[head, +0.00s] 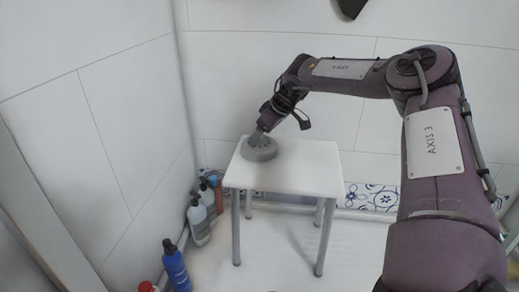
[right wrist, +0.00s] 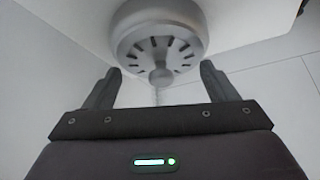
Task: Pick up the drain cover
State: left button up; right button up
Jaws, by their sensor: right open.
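The drain cover (head: 259,149) is a round grey disc on the white stool's top, towards its back left. In the right wrist view the drain cover (right wrist: 157,42) shows slots around a central knob, with a thin chain below the knob. My right gripper (right wrist: 158,80) is open, its two fingers on either side of the knob and apart from it. In the head view my right gripper (head: 262,134) is right at the drain cover, and its fingertips are too small to make out. My left gripper is in neither view.
The small white stool (head: 315,165) stands near a tiled wall corner. Several bottles stand on the floor to its left, among them a blue bottle (head: 176,266) and a pale bottle (head: 198,222). The right part of the stool top is clear.

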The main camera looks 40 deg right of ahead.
jog(key=shift+w+f, duration=0.15)
jog(key=shift+f, duration=0.15)
jog(key=shift+r, duration=0.1)
grip_shut()
